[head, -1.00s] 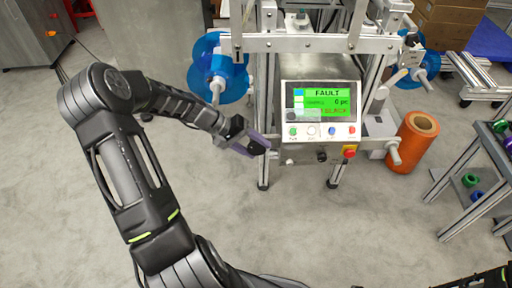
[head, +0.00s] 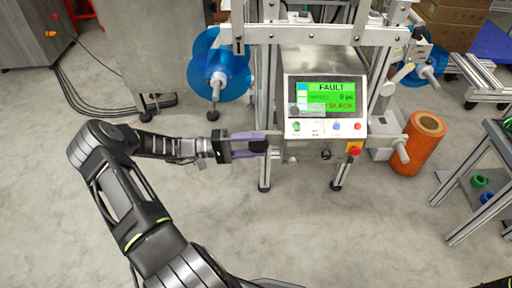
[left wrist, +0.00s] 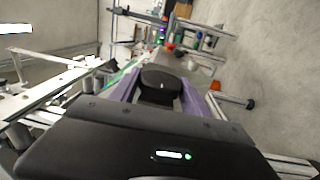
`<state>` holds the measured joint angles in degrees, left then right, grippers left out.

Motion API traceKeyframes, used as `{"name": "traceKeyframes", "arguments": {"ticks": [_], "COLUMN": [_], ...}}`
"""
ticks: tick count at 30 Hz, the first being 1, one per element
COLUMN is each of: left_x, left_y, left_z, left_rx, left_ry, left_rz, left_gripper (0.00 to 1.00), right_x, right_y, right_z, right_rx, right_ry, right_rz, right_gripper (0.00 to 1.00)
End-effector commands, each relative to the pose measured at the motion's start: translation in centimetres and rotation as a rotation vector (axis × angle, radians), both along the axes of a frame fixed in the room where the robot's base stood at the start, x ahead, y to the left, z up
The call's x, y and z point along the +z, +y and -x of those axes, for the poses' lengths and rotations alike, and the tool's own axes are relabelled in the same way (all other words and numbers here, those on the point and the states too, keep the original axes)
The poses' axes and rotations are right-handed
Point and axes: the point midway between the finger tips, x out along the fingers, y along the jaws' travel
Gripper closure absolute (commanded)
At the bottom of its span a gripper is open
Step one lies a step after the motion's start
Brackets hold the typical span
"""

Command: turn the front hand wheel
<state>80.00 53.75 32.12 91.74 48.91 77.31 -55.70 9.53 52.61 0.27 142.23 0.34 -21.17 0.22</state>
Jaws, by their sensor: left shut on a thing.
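My left gripper (head: 262,143) reaches in from the left to the front left of the machine, below the control panel. Its purple fingers are closed around a dark rounded knob, which looks like the front hand wheel (head: 257,146). In the left wrist view the black hand wheel (left wrist: 160,84) sits between the two purple fingers of the left gripper (left wrist: 162,90). The fingers hide its sides. My right gripper is not in view.
The control panel (head: 325,100) shows FAULT and SLACK on a green screen. A blue reel (head: 208,72) is at the machine's left. An orange roll (head: 420,145) stands on the floor to the right, near a grey rack (head: 480,185). The front floor is clear.

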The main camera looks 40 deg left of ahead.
Motion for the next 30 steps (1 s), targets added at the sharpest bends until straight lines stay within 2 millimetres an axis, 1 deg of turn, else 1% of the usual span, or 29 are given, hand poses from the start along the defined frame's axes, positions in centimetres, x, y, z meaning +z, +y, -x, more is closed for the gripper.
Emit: {"name": "traceKeyframes", "arguments": {"ticks": [1,5,19,20,27,30], "left_x": [-0.28,-0.18,-0.05,-0.05,-0.05,-0.05], "left_y": [-0.02,-0.01,-0.08,-0.09,-0.07,-0.07], "left_z": [-0.02,-0.04,-0.01,-0.02,-0.01,-0.01], "left_rx": [0.001,0.001,-0.002,-0.002,-0.002,-0.002], "left_ry": [-0.011,-0.033,-0.042,-0.042,-0.042,-0.043], "left_rz": [0.017,0.044,0.058,0.058,0.058,0.058], "left_gripper": [0.86,0.86,0.86,0.44,0.25,0.25], "right_x": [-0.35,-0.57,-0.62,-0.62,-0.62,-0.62], "right_y": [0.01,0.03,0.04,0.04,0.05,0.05], "right_z": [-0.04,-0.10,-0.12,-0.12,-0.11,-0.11], "right_rx": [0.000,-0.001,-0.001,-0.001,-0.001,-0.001], "right_ry": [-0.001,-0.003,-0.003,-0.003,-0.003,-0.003], "right_rz": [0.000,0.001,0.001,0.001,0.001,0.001], "right_gripper": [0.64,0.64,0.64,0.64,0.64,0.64]}}
